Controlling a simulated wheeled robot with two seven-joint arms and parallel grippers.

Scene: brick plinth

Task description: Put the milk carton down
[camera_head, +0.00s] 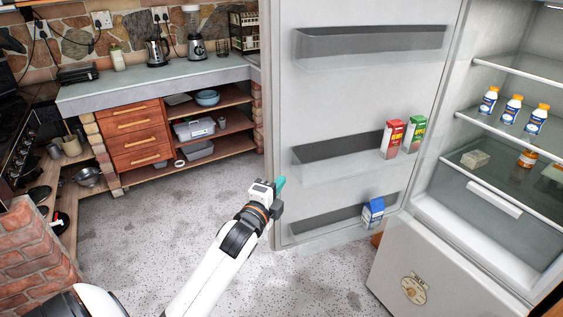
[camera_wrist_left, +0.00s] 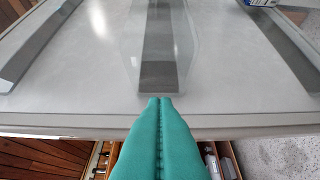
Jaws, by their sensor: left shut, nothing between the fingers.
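A blue and white carton (camera_head: 372,213), which looks like the milk carton, stands in the bottom rack of the open fridge door (camera_head: 350,95). Part of this carton shows at the top right edge of the left wrist view (camera_wrist_left: 262,3). My left gripper (camera_head: 280,183) is in front of the door near its free edge, to the left of the carton and apart from it. Its teal fingers (camera_wrist_left: 159,103) are shut together with nothing between them. My right gripper is in neither view.
A red carton (camera_head: 392,139) and a green carton (camera_head: 414,134) stand in the middle door rack. White bottles (camera_head: 512,109) stand on a fridge shelf. A counter (camera_head: 160,82) with drawers is at the back left. The speckled floor (camera_head: 150,230) is clear.

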